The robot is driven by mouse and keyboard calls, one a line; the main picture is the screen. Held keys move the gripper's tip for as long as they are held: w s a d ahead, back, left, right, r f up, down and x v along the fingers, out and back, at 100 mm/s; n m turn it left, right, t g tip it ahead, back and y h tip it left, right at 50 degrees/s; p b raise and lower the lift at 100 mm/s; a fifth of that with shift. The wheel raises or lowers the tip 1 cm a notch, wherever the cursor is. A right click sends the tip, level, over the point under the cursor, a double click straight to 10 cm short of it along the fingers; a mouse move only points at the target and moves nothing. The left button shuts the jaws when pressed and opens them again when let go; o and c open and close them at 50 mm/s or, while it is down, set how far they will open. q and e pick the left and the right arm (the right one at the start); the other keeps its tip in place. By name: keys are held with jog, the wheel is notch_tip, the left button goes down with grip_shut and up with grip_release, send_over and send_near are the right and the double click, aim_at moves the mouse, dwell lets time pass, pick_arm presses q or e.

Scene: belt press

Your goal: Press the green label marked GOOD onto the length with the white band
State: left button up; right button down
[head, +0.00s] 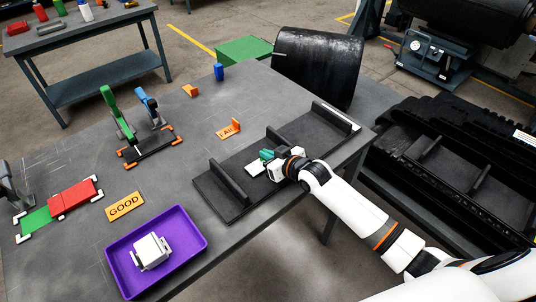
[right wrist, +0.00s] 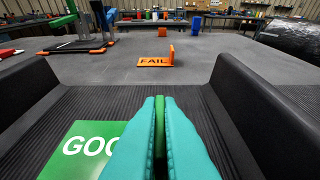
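The black cleated length (head: 235,185) lies on the grey table, with a white band (head: 343,118) at its far right end. The green label (head: 255,169) lies flat over the length between two cleats. In the right wrist view the green label (right wrist: 88,148) shows white letters "GOO", the rest hidden by the fingers. My right gripper (head: 267,155) is over the length beside the label. Its teal fingers (right wrist: 159,125) are closed on a green upright piece, seemingly the label's tab. I cannot tell whether the label touches the belt. My left gripper is not in view.
A purple tray (head: 195,225) holds a white block. A clamp fixture (head: 150,148) and red block (head: 72,197) stand left.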

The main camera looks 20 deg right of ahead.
jog(key=shift+f, duration=0.45)
dwell(0.6)
jog(key=c, duration=1.5)
grip_release()
jog(key=shift+c, duration=0.2)
jog(key=b+v, duration=0.1)
jog(key=v, duration=1.1)
jog(key=shift+r, duration=0.1)
jog(key=shift+s+d+r, duration=0.1)
jog(key=shift+s+r, duration=0.05)
jog(key=p+v, duration=0.5)
jog(key=v, duration=0.1)
jog(key=shift+s, duration=0.25)
jog(key=shift+d+r, duration=0.1)
jog(key=shift+d, duration=0.05)
